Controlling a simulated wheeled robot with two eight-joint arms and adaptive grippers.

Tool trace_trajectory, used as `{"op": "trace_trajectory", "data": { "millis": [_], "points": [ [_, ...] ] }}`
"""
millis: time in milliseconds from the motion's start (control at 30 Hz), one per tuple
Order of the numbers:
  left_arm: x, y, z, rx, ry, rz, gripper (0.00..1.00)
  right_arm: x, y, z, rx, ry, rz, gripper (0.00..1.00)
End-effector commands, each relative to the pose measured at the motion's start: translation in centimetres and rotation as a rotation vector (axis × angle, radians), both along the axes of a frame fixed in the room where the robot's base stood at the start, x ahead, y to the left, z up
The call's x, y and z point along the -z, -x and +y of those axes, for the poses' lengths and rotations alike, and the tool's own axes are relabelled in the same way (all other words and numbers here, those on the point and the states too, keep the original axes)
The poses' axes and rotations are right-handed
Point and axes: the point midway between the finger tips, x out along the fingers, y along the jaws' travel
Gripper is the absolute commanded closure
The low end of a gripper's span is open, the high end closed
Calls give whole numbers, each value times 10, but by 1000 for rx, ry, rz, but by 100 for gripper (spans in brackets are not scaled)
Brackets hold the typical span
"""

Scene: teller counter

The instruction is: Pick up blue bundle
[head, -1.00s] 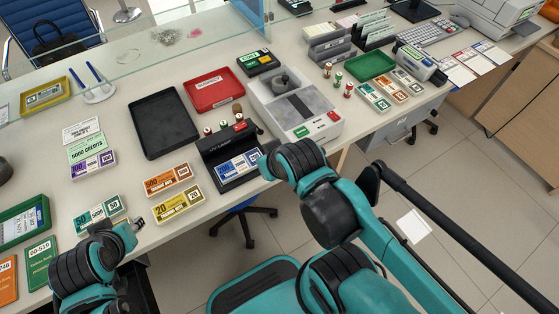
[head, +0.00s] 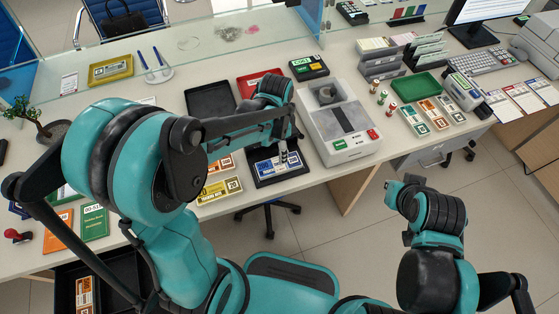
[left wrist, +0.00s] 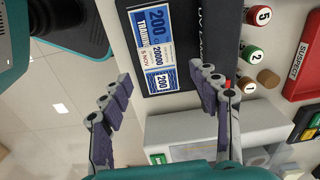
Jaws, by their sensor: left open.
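The blue bundle (head: 268,163), a blue and white banded stack marked 200, lies on the black UV lamp unit (head: 291,176) near the counter's front edge. In the left wrist view the bundle (left wrist: 152,30) lies flat on the dark unit. My left gripper (head: 285,154) is over the bundle, pointing down and partly covering its right side. In the left wrist view its two fingers (left wrist: 160,78) are spread, with the bundle's near end between the tips in the picture; nothing is gripped. My right gripper (head: 399,188) is off the counter at the right, its fingers unclear.
A white counting machine (head: 340,125) stands just right of the lamp. Stamps, including a green-topped one (left wrist: 254,55), and a red tray (left wrist: 305,70) lie close by. Yellow (head: 219,191) and orange bundles lie to the left. My left arm hides part of the counter.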

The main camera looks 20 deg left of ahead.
Motion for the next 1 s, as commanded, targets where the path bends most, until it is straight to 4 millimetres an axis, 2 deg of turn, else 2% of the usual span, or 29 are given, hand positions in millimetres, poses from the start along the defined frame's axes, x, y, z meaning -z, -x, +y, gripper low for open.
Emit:
{"op": "trace_trajectory", "data": {
  "millis": [100,467,700,933,967,1000],
  "points": [
    [9,-3,-2,36,-3,22,38,-1,0,0,0,0,0,100],
    [48,-2,-3,41,-3,26,38,18,0,0,0,0,0,100],
    [83,0,-4,40,-3,25,38,37,0,0,0,0,0,100],
    [84,0,-4,40,-3,25,38,36,0,0,0,0,0,100],
    [84,0,-4,40,-3,25,41,36,0,0,0,0,0,100],
    [84,0,-4,40,-3,25,51,36,0,0,0,0,0,100]
  ]
}}
